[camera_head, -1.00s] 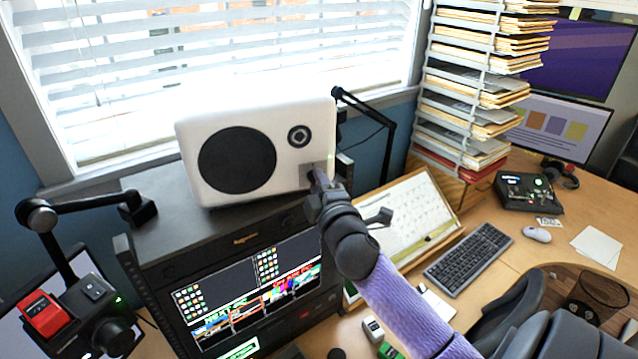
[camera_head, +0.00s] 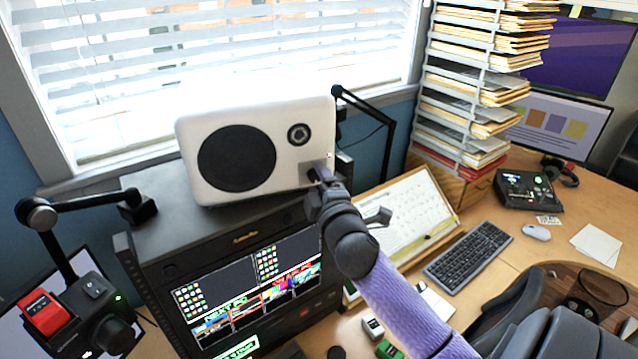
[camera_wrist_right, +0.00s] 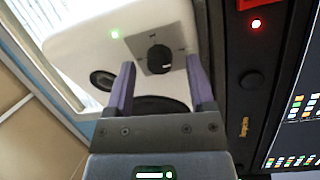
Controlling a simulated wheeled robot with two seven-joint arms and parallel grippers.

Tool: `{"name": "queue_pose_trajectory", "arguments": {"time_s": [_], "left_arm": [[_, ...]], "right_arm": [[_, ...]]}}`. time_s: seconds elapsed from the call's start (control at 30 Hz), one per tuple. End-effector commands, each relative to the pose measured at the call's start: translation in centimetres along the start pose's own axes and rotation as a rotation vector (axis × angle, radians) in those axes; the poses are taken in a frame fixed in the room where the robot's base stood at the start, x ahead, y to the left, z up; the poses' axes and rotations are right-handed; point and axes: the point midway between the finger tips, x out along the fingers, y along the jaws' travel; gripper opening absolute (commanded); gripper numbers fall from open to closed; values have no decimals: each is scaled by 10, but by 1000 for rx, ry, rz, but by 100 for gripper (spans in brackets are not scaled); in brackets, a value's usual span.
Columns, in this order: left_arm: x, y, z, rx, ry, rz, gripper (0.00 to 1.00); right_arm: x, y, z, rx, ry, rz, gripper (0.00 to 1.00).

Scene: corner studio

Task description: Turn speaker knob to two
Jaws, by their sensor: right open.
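The white speaker (camera_head: 290,110) stands on top of a dark rack cabinet, with a large black cone and a small round tweeter on its front. In the right wrist view the speaker's black knob (camera_wrist_right: 159,58) sits on a grey square plate, with a lit green light near the plate. My right gripper (camera_head: 318,172) is at the speaker's lower right corner and hides most of the knob in the head view. In the wrist view its two fingers (camera_wrist_right: 160,80) are apart, with the knob showing between and beyond the tips; contact is not visible. My left gripper is not in view.
The dark rack cabinet (camera_head: 150,235) holds a lit screen below the speaker. A black jointed lamp arm (camera_head: 375,105) stands right of the speaker. A paper-tray stack (camera_head: 470,90), keyboard (camera_head: 468,250) and mouse (camera_head: 537,232) are further right. A red-topped device (camera_head: 45,313) is at lower left.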

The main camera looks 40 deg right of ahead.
Motion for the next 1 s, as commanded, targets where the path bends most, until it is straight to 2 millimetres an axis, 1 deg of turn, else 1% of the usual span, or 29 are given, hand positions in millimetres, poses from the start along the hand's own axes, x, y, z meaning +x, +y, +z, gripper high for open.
{"name": "queue_pose_trajectory", "arguments": {"time_s": [0.07,0.17,0.4,0.5,0.6,0.73,1.0], "left_arm": [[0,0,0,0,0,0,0],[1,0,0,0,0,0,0],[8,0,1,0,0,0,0],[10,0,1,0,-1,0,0],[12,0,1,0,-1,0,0],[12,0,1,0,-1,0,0],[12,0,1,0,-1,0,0]], "right_arm": [[-1,0,0,0,0,0,70],[-11,-1,0,0,2,-1,70],[-65,-3,0,1,0,-2,70],[-83,-2,0,1,0,-3,70],[-94,-2,0,0,-1,-1,70],[-100,0,0,-1,-1,0,70],[-99,0,0,0,0,0,70]]}}
